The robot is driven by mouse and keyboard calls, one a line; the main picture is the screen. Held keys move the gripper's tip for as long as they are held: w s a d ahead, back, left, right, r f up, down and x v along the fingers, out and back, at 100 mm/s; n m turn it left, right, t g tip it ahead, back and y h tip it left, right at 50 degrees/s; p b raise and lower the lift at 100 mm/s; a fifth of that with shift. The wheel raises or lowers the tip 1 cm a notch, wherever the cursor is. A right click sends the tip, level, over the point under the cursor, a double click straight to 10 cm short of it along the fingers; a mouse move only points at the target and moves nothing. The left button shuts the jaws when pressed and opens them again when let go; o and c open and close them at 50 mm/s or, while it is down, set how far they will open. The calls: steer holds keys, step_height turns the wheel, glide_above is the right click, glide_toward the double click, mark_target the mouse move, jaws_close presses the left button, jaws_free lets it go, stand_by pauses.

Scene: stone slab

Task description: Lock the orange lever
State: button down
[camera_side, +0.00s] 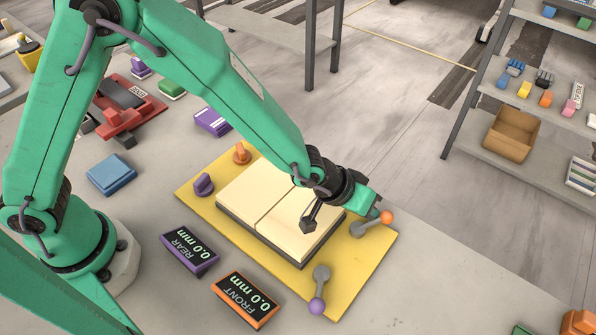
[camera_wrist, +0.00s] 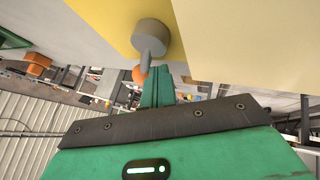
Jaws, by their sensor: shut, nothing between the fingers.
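The orange lever has a grey round pivot and a short arm ending in an orange ball (camera_side: 386,217). It sits at the right part of the yellow board (camera_side: 345,290), its arm pointing right toward the board's edge. In the wrist view its grey pivot (camera_wrist: 151,36) is at the top and the orange ball (camera_wrist: 138,75) is partly hidden beside my fingertips. My gripper (camera_side: 374,212) is shut and empty, its green fingers (camera_wrist: 158,72) close beside the ball. I cannot tell whether they touch it.
A two-part pale block (camera_side: 262,205) covers the board's middle. A purple-ball lever (camera_side: 317,305) stands at the front; an orange knob (camera_side: 241,155) and purple knob (camera_side: 203,185) stand behind. The REAR display (camera_side: 190,250) and FRONT display (camera_side: 245,299) both read 0.0 mm.

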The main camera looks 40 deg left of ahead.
steer(key=shift+d, duration=0.6)
steer(key=shift+s+d, duration=0.25)
steer(key=shift+d, duration=0.3)
steer(key=shift+d+r, duration=0.1)
steer(key=shift+d, duration=0.05)
stand_by(0.5)
steer(key=shift+s, duration=0.1)
stand_by(0.7)
steer(key=shift+s+a+r, duration=0.25)
steer(key=shift+a+r, duration=0.8)
steer(key=shift+r, duration=0.2)
steer(key=shift+s+a+r, duration=0.25)
steer(key=shift+a+r, duration=0.8)
steer(key=shift+r, duration=0.25)
steer(key=shift+s+a+r, duration=0.25)
steer(key=shift+a+r, duration=0.8)
steer(key=shift+r, duration=0.2)
